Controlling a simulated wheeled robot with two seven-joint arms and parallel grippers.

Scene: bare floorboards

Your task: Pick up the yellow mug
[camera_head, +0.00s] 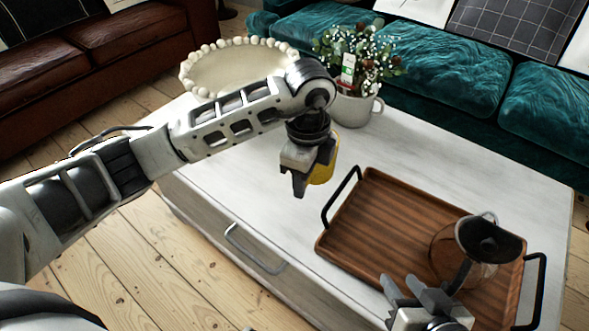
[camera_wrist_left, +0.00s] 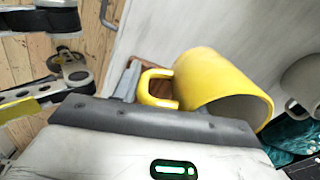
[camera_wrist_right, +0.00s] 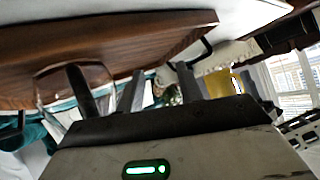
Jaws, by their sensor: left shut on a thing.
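The yellow mug (camera_head: 325,172) is at my left gripper (camera_head: 306,182), over the white table, partly hidden by the gripper in the head view. In the left wrist view the mug (camera_wrist_left: 222,85) lies tilted, its handle towards the jaws and its opening to the lower right. My left gripper is shut on the mug, seemingly at the handle; the exact contact is partly hidden. My right gripper (camera_head: 408,289) is open and empty, low beside the wooden tray's front edge. A piece of the yellow mug (camera_wrist_right: 222,83) also shows in the right wrist view.
The wooden tray (camera_head: 375,215) with dark handles holds a glass coffee pot (camera_head: 462,250) near my right gripper. A potted plant (camera_head: 352,100) and a beaded round tray (camera_head: 205,80) stand at the back. The table (camera_head: 250,190) is clear left of the wooden tray.

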